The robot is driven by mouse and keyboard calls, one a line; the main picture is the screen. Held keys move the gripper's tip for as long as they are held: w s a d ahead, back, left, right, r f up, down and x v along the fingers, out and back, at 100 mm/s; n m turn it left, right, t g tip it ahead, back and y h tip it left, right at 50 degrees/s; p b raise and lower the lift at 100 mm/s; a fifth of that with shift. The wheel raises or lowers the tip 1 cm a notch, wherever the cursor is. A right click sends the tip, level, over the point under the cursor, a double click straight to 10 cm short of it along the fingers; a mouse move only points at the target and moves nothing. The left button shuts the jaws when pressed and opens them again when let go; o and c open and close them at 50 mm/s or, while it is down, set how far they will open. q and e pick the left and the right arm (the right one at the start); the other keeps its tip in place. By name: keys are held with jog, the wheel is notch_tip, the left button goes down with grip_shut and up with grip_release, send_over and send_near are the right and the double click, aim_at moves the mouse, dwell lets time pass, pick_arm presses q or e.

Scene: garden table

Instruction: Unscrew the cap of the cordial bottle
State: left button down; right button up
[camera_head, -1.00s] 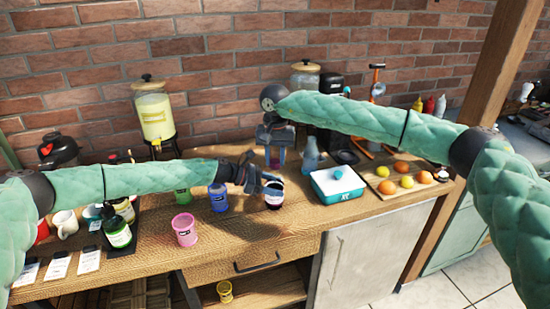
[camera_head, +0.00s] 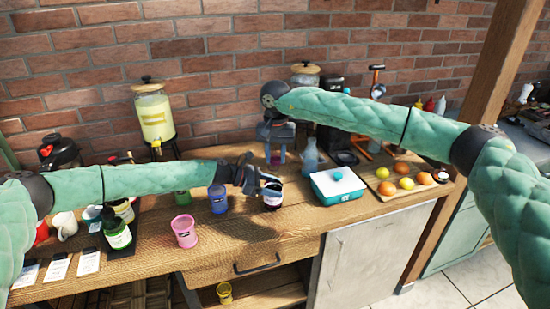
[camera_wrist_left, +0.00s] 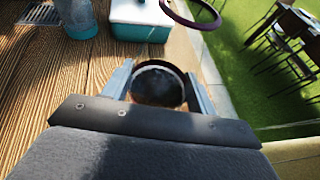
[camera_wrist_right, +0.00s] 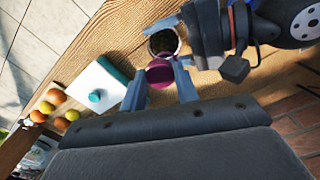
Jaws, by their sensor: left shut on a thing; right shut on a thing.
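My left gripper (camera_head: 262,186) is shut on a dark, rounded container (camera_head: 272,201) with a pale label, at the table's front edge. Its dark round top shows between the fingers in the left wrist view (camera_wrist_left: 158,85). My right gripper (camera_head: 277,147) is above and behind it, shut on a purple, ring-like piece (camera_wrist_right: 160,72). This piece is apart from the dark container in the head view. I cannot tell for sure that the container is the cordial bottle or the purple piece its cap. A green bottle (camera_head: 117,236) with a black cap stands at the left.
A clear bluish bottle (camera_head: 310,158) and a teal-and-white box (camera_head: 337,186) stand right of my grippers. Blue (camera_head: 218,199) and pink (camera_head: 185,232) tumblers stand to the left. A fruit board (camera_head: 421,188) is at the right. Bare wood lies in front of the pink tumbler.

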aim_at(275, 159)
pick_arm(q)
jog(key=shift+s+f, duration=0.2)
jog(key=shift+f, duration=0.15)
pick_arm(e)
jog(key=shift+a+r, duration=0.15)
jog(key=shift+r, duration=0.2)
jog(key=shift+r, duration=1.9)
pick_arm(q)
jog(key=c, duration=0.8)
grip_release()
jog(key=o, duration=0.3)
jog(key=shift+d, duration=0.1)
jog(key=shift+o, duration=0.6)
jog(key=shift+w, duration=0.15)
pick_arm(e)
jog(key=shift+w, duration=0.1)
pick_arm(q)
jog(key=shift+r, duration=0.15)
